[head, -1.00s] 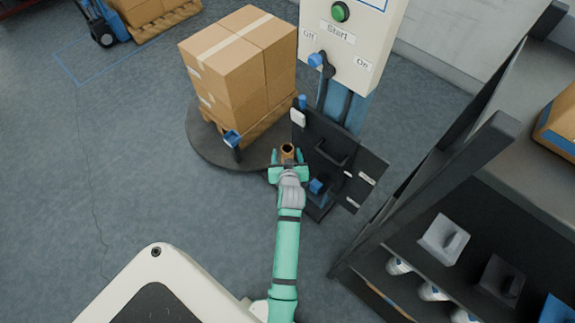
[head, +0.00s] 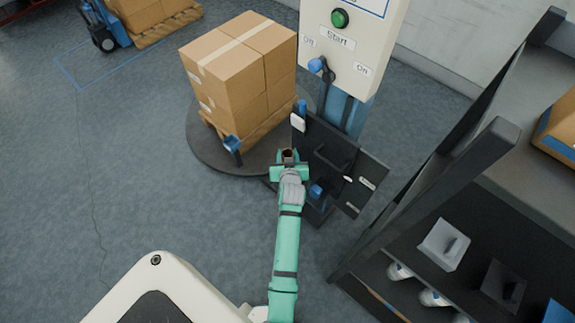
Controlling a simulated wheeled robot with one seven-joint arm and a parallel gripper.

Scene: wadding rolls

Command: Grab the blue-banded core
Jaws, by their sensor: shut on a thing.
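A brown hollow core (head: 287,154) shows at the tip of my gripper (head: 288,163), in the middle of the head view. My gripper is shut on the core, which stands in front of the black carriage (head: 322,150) of the wrapping machine. Only the core's dark open top and a little of its brown rim show. My gripper and wrist hide the rest, and I cannot see a blue band on it.
The wrapper's pale control column (head: 352,50) stands behind, with a green button and a blue-tipped switch. A dark turntable (head: 205,158) bears a pallet of stacked boxes (head: 238,65) to the left. A dark rack (head: 455,160) with white rolls (head: 435,297) stands right.

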